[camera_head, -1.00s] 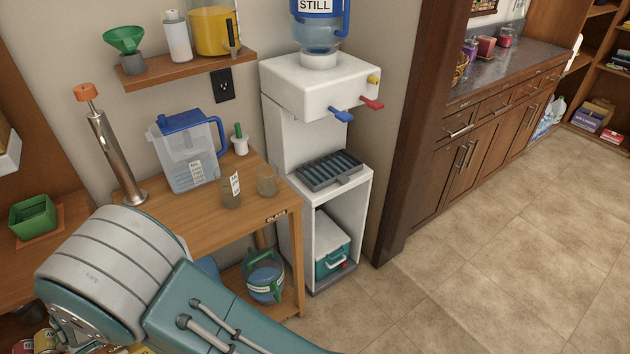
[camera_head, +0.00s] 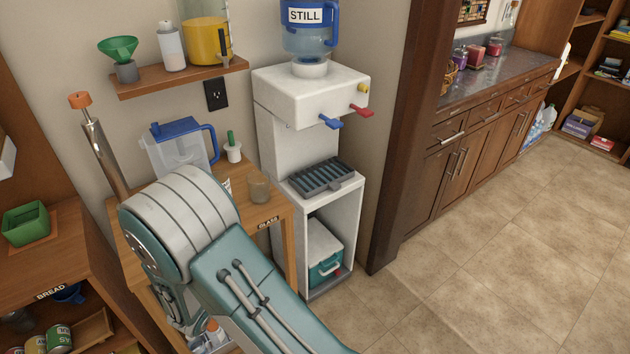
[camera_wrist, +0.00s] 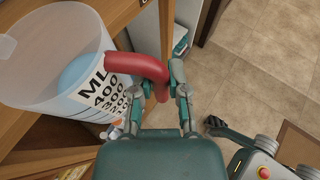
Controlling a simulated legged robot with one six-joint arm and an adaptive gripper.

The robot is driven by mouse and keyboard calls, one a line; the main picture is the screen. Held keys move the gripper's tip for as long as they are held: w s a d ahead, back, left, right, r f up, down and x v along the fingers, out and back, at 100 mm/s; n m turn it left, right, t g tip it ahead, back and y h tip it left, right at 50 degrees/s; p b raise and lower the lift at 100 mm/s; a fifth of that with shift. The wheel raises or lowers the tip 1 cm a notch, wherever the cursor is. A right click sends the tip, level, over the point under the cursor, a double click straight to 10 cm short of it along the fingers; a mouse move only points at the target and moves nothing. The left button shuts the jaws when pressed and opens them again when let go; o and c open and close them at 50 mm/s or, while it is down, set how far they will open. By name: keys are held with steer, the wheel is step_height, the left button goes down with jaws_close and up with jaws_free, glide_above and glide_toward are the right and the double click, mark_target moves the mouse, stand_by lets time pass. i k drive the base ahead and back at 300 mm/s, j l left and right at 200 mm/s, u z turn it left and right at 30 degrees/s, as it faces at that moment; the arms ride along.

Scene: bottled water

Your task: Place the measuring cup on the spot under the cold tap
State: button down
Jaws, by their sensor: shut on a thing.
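The measuring cup (camera_wrist: 68,75) is a clear beaker with a white ML scale label and a red handle (camera_wrist: 140,66). In the wrist view my gripper (camera_wrist: 163,80) is shut on the red handle, with the cup to its left. The cup's inside looks bluish; I cannot tell whether it holds water. In the head view the cup and gripper are hidden behind my arm. The white water dispenser (camera_head: 309,92) has a blue tap (camera_head: 331,122) and a red tap (camera_head: 361,111). Its grey slatted drip tray (camera_head: 321,177) lies below the taps and is bare.
A shelf (camera_head: 180,77) hangs above. A teal box (camera_head: 325,262) sits in the dispenser's lower bay. Floor (camera_head: 480,240) to the right is clear.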

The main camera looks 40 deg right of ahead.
mark_target(314, 184)
steer(key=i+l+z, duration=0.1)
steer(key=l+z, duration=0.35)
steer(key=i+l+z, duration=0.1)
steer(key=l+z, duration=0.35)
steer(key=i+l+z, duration=0.25)
